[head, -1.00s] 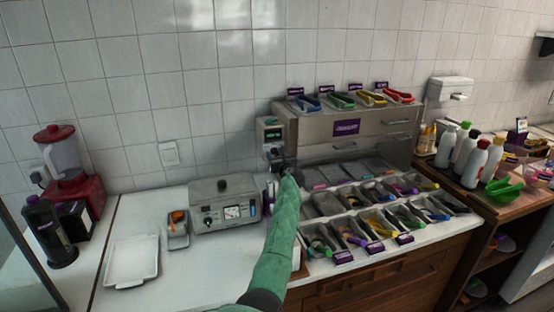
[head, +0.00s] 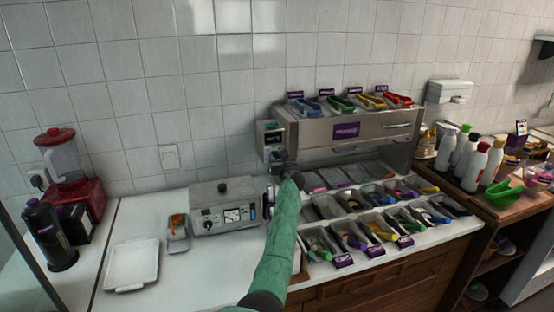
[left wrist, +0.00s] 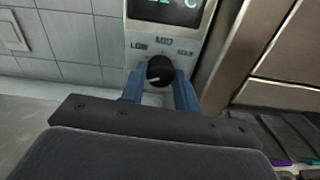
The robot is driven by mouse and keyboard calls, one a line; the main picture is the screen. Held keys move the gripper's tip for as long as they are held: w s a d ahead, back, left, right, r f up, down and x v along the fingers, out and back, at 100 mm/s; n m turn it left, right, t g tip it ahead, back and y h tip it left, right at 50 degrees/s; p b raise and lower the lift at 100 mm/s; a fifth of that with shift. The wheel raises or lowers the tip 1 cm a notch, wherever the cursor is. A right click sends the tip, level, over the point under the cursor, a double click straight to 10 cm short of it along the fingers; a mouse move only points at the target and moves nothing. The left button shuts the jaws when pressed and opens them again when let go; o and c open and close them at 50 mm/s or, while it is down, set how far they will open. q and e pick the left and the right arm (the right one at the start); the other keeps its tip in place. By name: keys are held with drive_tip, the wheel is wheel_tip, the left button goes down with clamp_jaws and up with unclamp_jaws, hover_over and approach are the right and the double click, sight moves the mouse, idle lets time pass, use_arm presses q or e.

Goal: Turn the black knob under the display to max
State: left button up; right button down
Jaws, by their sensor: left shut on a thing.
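The black knob (left wrist: 160,70) sits on a pale panel under the lit display (left wrist: 166,10) in the left wrist view. The labels LOW, MID and MAX are printed in an arc above the knob. A white mark on the knob's face points toward its lower left. The blue fingers of my left gripper (left wrist: 160,92) stand on both sides of the knob and are shut on it. In the head view my left gripper (head: 278,168) is at the control box (head: 269,139), and it largely hides the knob there. My right gripper is not in view.
The steel topping station (head: 345,130) stands right of the control box, with several topping bins in front. A grey machine (head: 224,208) with its own knob and dial sits to the left. A white tray (head: 132,265) and clear counter lie farther left.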

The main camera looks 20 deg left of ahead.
use_arm(q)
drive_tip(key=shift+m+p, duration=0.6)
drive_tip(key=shift+m, duration=0.6)
drive_tip(key=shift+d+r+m+p, duration=0.1)
drive_tip(key=shift+m+p, duration=0.35)
drive_tip(key=shift+m, duration=0.45)
drive_tip(key=m+p, duration=0.5)
drive_tip(key=m, duration=0.4)
drive_tip(key=shift+m+p, duration=0.45)
drive_tip(key=shift+m, duration=0.05)
drive_tip(key=m+p, duration=0.1)
drive_tip(key=m, duration=0.2)
drive_tip(key=shift+m+p, duration=0.3)
drive_tip(key=shift+p, duration=0.05)
drive_tip(key=m, duration=0.3)
drive_tip(key=shift+m, duration=0.3)
drive_tip(key=m, duration=0.5)
drive_tip(key=shift+p, duration=0.3)
drive_tip(key=m, duration=0.5)
drive_tip(key=shift+f, duration=0.2)
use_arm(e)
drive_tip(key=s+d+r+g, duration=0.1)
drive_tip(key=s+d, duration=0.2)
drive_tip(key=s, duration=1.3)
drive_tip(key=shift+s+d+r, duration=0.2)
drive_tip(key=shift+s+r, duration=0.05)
use_arm(q)
drive_tip(key=shift+m, duration=0.3)
